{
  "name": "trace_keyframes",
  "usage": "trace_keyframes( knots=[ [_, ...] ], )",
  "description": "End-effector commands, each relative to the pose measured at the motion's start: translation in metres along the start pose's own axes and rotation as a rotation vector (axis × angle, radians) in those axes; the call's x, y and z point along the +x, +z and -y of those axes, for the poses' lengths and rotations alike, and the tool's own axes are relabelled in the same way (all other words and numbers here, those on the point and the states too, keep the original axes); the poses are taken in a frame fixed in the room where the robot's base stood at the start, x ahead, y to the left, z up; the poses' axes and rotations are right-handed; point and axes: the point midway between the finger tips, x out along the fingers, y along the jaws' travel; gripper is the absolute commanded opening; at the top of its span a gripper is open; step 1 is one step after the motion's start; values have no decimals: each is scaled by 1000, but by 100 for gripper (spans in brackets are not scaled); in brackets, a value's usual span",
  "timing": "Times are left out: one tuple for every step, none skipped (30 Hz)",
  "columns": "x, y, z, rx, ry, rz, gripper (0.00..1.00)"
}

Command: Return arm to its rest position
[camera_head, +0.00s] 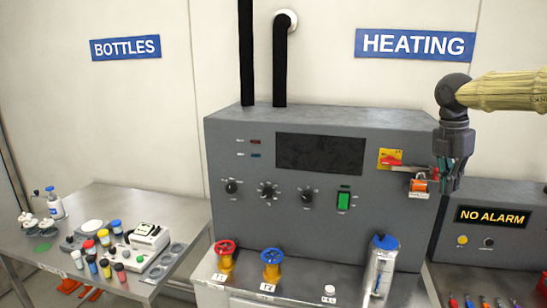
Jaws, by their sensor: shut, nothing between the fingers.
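My arm comes in from the right edge in a tan ribbed sleeve, with a dark wrist joint bent downward. My gripper (447,180) hangs below it, pointing down, shut and empty. It overlaps the right edge of the grey heating unit (320,215) in the picture, just right of a red lever (392,162) on a yellow plate and an orange padlock-like piece (419,185). I cannot tell whether the gripper touches either of them.
A "NO ALARM" box (490,222) stands right. A steel table (150,202) with bottles stands left. Open air lies above the unit.

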Motion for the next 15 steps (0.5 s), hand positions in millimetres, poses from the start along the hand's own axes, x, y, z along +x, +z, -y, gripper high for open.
trace_keyframes(
  knots=[
    [11,0,-3,-34,-16,28,0],
    [18,0,-4,-56,-25,46,0],
    [28,0,-6,-89,-40,71,0],
    [35,0,-8,-114,-51,90,0],
    [42,1,-10,-142,-61,110,0],
    [54,0,-13,-182,-78,138,0],
    [63,0,-15,-218,-93,160,0],
    [71,-1,-18,-254,-106,183,0],
    [86,-2,-21,-311,-129,216,0],
    [97,-2,-24,-359,-148,242,0],
    [109,-3,-27,-412,-168,269,0],
    [126,-5,-30,-494,-199,309,0],
    [141,-7,-33,-562,-223,339,0],
    [155,-10,-35,-634,-250,368,0],
    [174,-13,-39,-734,-283,406,0]
  ],
)
